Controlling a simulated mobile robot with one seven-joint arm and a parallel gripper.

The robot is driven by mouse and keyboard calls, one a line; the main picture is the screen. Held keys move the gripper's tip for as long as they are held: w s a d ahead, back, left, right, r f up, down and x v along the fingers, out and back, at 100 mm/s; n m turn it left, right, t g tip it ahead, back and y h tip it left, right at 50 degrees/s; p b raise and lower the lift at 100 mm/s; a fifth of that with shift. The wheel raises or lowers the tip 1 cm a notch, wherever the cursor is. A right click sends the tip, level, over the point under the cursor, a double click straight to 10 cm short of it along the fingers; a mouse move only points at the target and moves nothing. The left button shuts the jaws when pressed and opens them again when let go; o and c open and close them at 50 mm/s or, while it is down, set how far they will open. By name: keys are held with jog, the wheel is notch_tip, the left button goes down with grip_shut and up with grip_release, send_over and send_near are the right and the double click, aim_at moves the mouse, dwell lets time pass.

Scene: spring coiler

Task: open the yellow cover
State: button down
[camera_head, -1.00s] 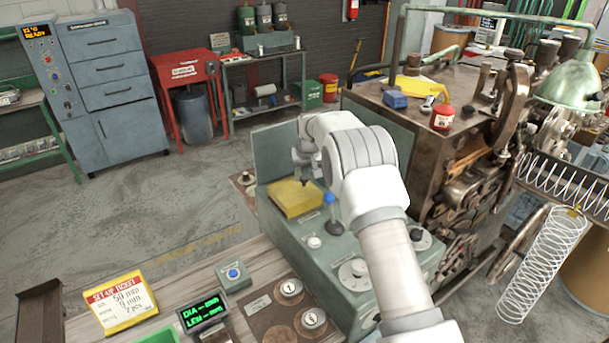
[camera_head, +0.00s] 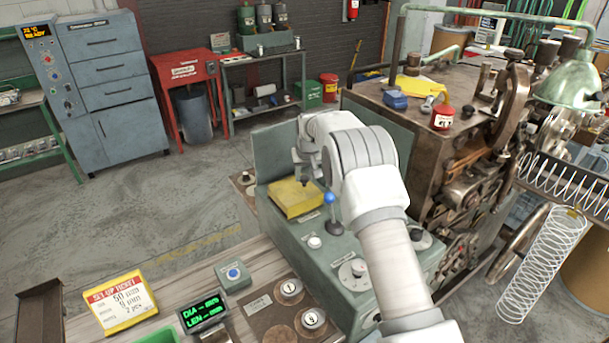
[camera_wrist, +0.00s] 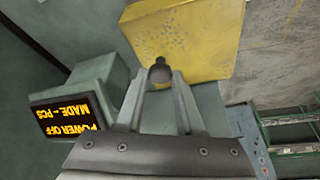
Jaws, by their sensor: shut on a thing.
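The yellow cover (camera_head: 296,200) lies on the left part of the grey-green console, in front of its upright back panel. In the wrist view the cover (camera_wrist: 190,38) fills the top middle, worn and scratched. A small dark knob (camera_wrist: 160,70) stands at the cover's near edge. My gripper (camera_wrist: 160,76) is shut on this knob, its two fingertips meeting around it. In the head view my gripper (camera_head: 305,181) is at the cover, partly hidden by my own wrist. The cover looks down; I cannot tell whether it is slightly raised.
A blue-knobbed lever (camera_head: 331,212) stands just right of the cover on the console (camera_head: 318,262). A display reading POWER OFF (camera_wrist: 75,117) is beside my fingers in the wrist view. A large brown machine (camera_head: 385,118) stands behind and right. Open floor lies to the left.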

jog(key=shift+a, duration=0.1)
dwell(0.5)
jog(key=h+b, duration=0.1)
jog(key=b, duration=0.1)
jog(key=s+a+r+t+b, duration=0.1)
jog(key=b, duration=0.1)
jog(key=shift+a+r+n+h, duration=0.15)
jog(key=shift+a+n+h, duration=0.15)
jog(key=shift+h, duration=0.1)
jog(key=s+a+t+h+b, duration=0.1)
jog(key=b, duration=0.2)
jog(key=a+r+t+h+b, duration=0.1)
jog(key=b, duration=0.2)
jog(key=s+a+r+t+h+b, duration=0.1)
jog(key=a+b, duration=0.1)
jog(key=b, duration=0.1)
jog(key=shift+s+r+n, duration=0.1)
jog(key=shift+s+n, duration=0.25)
jog(key=shift+n, duration=0.05)
jog(key=s+a+f+n+t+h+b, duration=0.3)
jog(key=s+a+t+h+b, duration=0.5)
jog(key=b, duration=2)
jog(key=a+n+t, duration=0.1)
jog(key=a, duration=0.2)
jog(key=shift+a+f+t+h, duration=0.3)
jog(key=shift+f+t, duration=0.1)
jog(key=c, duration=0.5)
grip_release()
jog(key=shift+c, duration=0.2)
